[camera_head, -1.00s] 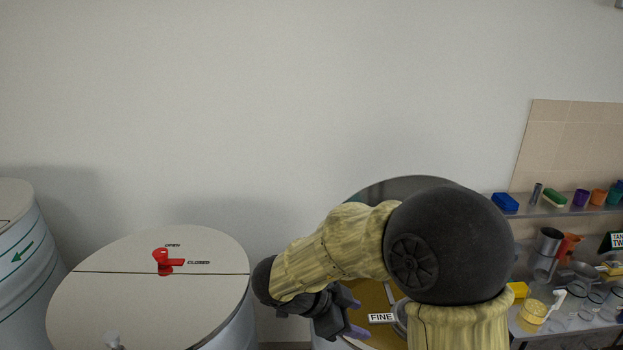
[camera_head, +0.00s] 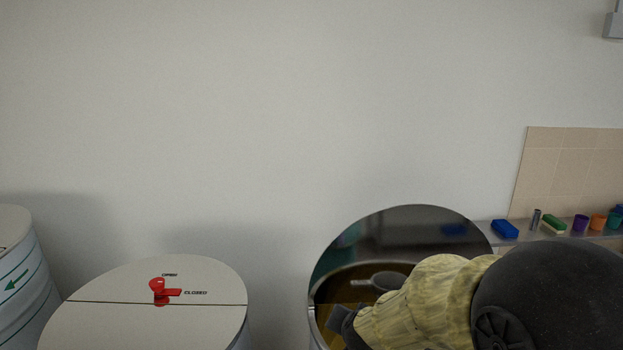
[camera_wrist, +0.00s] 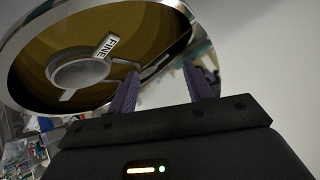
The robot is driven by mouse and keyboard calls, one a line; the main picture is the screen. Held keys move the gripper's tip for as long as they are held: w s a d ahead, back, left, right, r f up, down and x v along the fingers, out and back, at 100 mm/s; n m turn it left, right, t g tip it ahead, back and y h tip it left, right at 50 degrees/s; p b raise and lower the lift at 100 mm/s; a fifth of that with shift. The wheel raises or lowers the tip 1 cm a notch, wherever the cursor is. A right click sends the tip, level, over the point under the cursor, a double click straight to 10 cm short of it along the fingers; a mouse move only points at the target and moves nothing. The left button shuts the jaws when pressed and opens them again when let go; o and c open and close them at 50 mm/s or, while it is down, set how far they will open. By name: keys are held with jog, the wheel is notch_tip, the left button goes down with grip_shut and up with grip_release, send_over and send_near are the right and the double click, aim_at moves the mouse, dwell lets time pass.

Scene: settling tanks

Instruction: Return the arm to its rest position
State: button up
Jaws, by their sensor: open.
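My gripper shows in the wrist view (camera_wrist: 163,92), its two purple fingers apart with nothing between them. Beyond the fingers is the round metal tank (camera_wrist: 22,98) with a brown inside, a central hub and a label reading "FINE". In the head view my arm reaches in from the lower right, and its wrist end is in front of the open tank (camera_head: 318,290) at the lower middle. The fingers are hidden in the head view. A raised mirror-like lid (camera_head: 400,235) stands at the back of that tank.
A closed tank lid (camera_head: 110,325) with a red handle (camera_head: 158,290) and the marks "OPEN" and "CLOSED" lies to the left. Another tank (camera_head: 20,275) stands at the far left edge. A shelf (camera_head: 520,233) with a blue block (camera_head: 504,229) and cups is at the right.

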jog(key=s+d+f+n+g, duration=0.3)
jog(key=s+d, duration=0.1)
jog(key=s, duration=0.4)
jog(key=s+d+f+n+g, duration=0.2)
jog(key=s+d+f+g, duration=0.15)
jog(key=s, duration=0.45)
notch_tip(320, 180, down, 9)
jog(key=b, duration=0.9)
jog(key=shift+w+a, duration=0.25)
jog(key=shift+a, duration=0.1)
